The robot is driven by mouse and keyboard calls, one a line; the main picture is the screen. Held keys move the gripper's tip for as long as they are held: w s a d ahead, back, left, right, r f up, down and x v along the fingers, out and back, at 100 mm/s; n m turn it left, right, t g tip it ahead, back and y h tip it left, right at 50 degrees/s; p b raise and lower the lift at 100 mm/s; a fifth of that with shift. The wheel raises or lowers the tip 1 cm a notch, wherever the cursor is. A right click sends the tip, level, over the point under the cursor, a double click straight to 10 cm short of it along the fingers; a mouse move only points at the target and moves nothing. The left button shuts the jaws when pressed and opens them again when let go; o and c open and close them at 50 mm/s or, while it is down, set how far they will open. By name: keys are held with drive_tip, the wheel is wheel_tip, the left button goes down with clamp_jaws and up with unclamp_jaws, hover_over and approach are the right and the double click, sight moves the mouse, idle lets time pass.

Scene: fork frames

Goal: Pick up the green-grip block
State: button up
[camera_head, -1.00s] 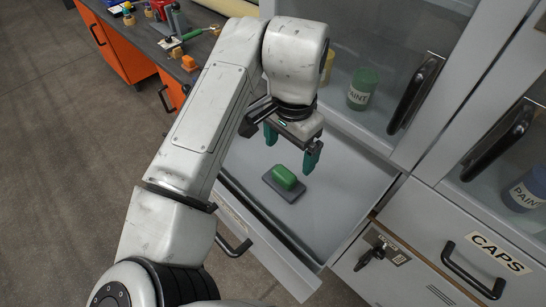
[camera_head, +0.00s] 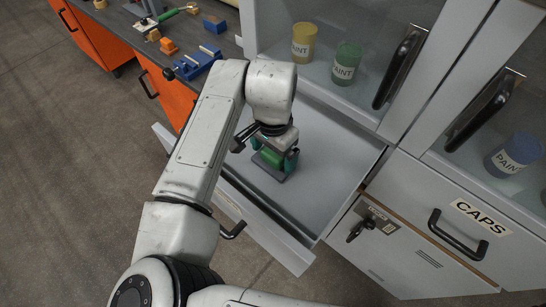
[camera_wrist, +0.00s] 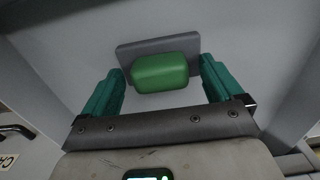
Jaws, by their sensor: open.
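The green-grip block is a grey flat base with a rounded green grip (camera_head: 271,158) on top. It lies in the open drawer (camera_head: 325,175). My gripper (camera_head: 274,160) is right above it, with its teal fingers open, one on each side of the green grip. In the wrist view the green grip (camera_wrist: 166,72) shows between and slightly beyond the two fingers (camera_wrist: 161,85), with a gap on each side. The grey base shows behind the grip. I cannot tell whether the fingertips are down level with the grip.
The drawer walls surround the block, with free floor to its right. Glass cabinet doors with black handles (camera_head: 399,68) stand behind, with yellow (camera_head: 303,42) and green (camera_head: 346,62) paint jars inside. A closed drawer labelled CAPS (camera_head: 455,232) is at right. A workbench with tools, including a blue vise (camera_head: 198,63), is at upper left.

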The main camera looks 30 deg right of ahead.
sight(274, 155)
drive_tip(key=shift+f, duration=0.2)
drive_tip(key=shift+c, duration=0.4)
drive_tip(key=c, duration=1)
drive_tip(key=shift+r, duration=0.55)
drive_tip(key=r, duration=0.1)
drive_tip(key=r+b, duration=0.1)
drive_tip(key=r, duration=0.1)
drive_tip(key=shift+s+a, duration=0.1)
drive_tip(key=shift+s, duration=0.2)
drive_tip(key=s+a+r+b, duration=0.1)
drive_tip(key=s+a+r, duration=0.3)
drive_tip(key=s+r, duration=0.5)
drive_tip(key=s, duration=0.3)
drive_tip(key=shift+s, duration=0.4)
